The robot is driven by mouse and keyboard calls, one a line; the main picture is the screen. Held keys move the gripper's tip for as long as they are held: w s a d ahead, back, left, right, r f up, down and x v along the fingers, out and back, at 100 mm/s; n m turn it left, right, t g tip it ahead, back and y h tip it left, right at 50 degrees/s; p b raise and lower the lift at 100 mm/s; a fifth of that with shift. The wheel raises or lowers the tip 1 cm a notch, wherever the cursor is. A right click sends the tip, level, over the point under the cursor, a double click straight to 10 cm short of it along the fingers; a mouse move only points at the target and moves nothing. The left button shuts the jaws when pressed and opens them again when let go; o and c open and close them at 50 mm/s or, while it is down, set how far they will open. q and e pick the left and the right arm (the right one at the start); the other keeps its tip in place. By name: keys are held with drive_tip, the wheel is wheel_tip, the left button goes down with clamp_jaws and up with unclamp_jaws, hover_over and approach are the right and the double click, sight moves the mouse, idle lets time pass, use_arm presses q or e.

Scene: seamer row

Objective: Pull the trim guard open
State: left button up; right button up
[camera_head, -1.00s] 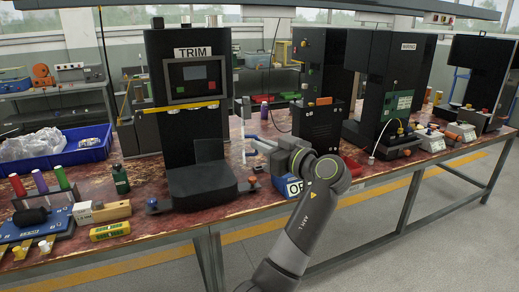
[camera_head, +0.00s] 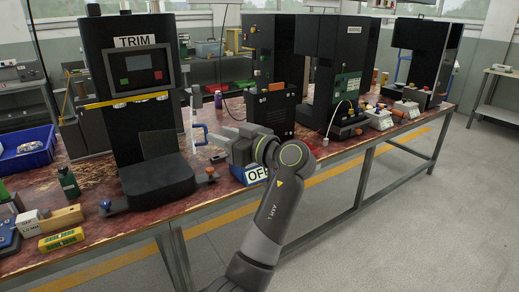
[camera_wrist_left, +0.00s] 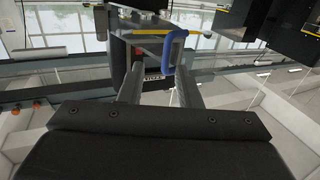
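The black TRIM machine (camera_head: 150,160) stands at the left of the bench in the head view. A yellow-and-black striped bar (camera_head: 125,99) crosses its front below the screen; I take it as the guard's edge. A blue handle (camera_head: 201,134) stands upright at the machine's right side. My left gripper (camera_head: 217,137) is just right of this handle, its fingers pointing at it. In the left wrist view the two fingers (camera_wrist_left: 160,80) are apart, and the blue handle (camera_wrist_left: 175,48) shows near the right fingertip. I cannot tell whether they touch. My right gripper is not in view.
A green bottle (camera_head: 68,181) and a yellow box (camera_head: 61,239) are left of the machine. More black machines (camera_head: 340,80) stand to the right. The floor in front is clear.

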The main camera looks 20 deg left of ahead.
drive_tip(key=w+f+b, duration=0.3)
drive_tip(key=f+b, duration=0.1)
drive_tip(key=b, duration=0.2)
use_arm(q)
drive_tip(key=b+v, duration=0.6)
drive_tip(key=v, duration=0.8)
drive_tip(key=shift+d+r, duration=0.15)
drive_tip(key=shift+d, duration=0.05)
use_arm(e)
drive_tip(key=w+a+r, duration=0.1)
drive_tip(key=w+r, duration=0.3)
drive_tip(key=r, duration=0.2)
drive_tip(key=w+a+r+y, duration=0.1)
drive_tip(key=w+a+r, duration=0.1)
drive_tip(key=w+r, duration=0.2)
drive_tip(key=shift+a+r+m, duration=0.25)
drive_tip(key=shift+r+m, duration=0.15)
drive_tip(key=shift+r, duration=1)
